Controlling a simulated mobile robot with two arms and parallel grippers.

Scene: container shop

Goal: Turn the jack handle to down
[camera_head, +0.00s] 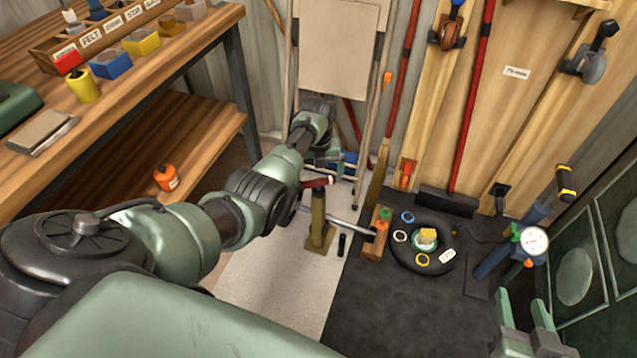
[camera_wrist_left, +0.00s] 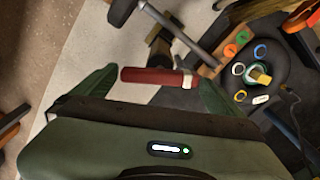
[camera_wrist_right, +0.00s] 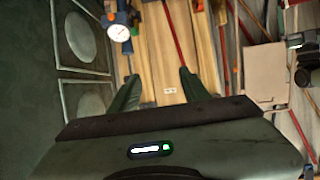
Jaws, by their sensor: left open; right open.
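The jack (camera_head: 318,222) stands on the pale floor strip as a brass-coloured post on a flat base. Its red handle grip (camera_head: 318,183) lies roughly level near the top of the post. In the left wrist view the red grip (camera_wrist_left: 150,76) lies crosswise between the open fingers of my left gripper (camera_wrist_left: 159,84); I cannot tell whether they touch it. In the head view my left gripper (camera_head: 325,165) is partly hidden behind its arm, close to the grip. My right gripper (camera_head: 519,298) is open and empty at the lower right, far from the jack.
A metal bar (camera_head: 345,221) runs beside the post towards a wooden block (camera_head: 376,245). A black round tray (camera_head: 405,262) with coloured rings lies right of it. A gauge (camera_head: 535,241) on a blue pump stands at right. A workbench (camera_head: 195,65) fills the left.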

